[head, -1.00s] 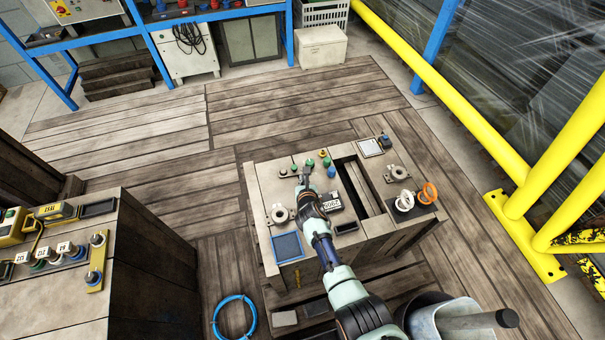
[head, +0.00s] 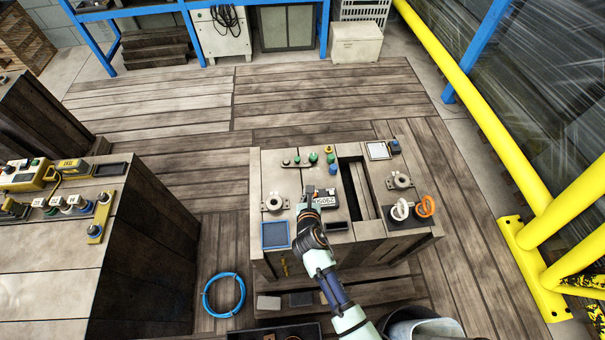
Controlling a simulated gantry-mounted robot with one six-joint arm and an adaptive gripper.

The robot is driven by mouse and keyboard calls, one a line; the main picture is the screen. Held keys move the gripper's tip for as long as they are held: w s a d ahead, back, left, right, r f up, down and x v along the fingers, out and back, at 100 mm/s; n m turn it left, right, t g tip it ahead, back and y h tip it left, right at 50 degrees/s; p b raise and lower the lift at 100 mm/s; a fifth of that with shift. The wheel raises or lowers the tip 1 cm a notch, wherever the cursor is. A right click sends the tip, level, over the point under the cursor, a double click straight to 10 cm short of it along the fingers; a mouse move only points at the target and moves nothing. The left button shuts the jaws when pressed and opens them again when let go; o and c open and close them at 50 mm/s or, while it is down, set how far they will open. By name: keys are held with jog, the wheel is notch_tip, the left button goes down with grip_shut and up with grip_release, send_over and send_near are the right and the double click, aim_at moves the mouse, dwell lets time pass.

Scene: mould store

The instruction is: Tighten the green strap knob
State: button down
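On the light mould block (head: 285,185), a dark strap lies near the back edge with a small green knob (head: 297,159) on it and a larger green knob (head: 313,157) at its right end. Another green piece (head: 331,158) stands just to the right, apart from the strap. I cannot tell which of these is the strap knob, nor how tight any is. My gripper (head: 311,200) is over the front middle of the block, in front of the knobs and clear of them. Its fingers are too small to tell whether they are open or shut.
A labelled dark box (head: 325,199) lies right beside my gripper. A blue-rimmed tray (head: 275,235), round flanged fittings (head: 274,202), and white (head: 400,209) and orange (head: 427,206) rings surround it. A slot (head: 357,188) opens in the block. A blue hose coil (head: 224,295) lies on the floor.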

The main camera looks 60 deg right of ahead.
jog(key=shift+w+a, duration=0.1)
jog(key=shift+w, duration=0.3)
jog(key=b, duration=0.7)
send_near(303, 167)
jog(key=f, duration=0.1)
jog(key=d+f, duration=0.1)
jog(key=f, duration=0.1)
jog(key=shift+w+d+f, duration=0.15)
jog(key=shift+w+f, duration=0.05)
jog(key=shift+f, duration=0.15)
jog(key=d, duration=0.1)
jog(key=w+d+b, duration=0.1)
jog(key=d, duration=0.1)
jog(key=shift+w+d, duration=0.2)
jog(key=shift+w, duration=0.15)
jog(key=shift+w+d+r+b, duration=0.15)
jog(key=shift+d+r+b, duration=0.05)
jog(key=shift+d+b, duration=0.15)
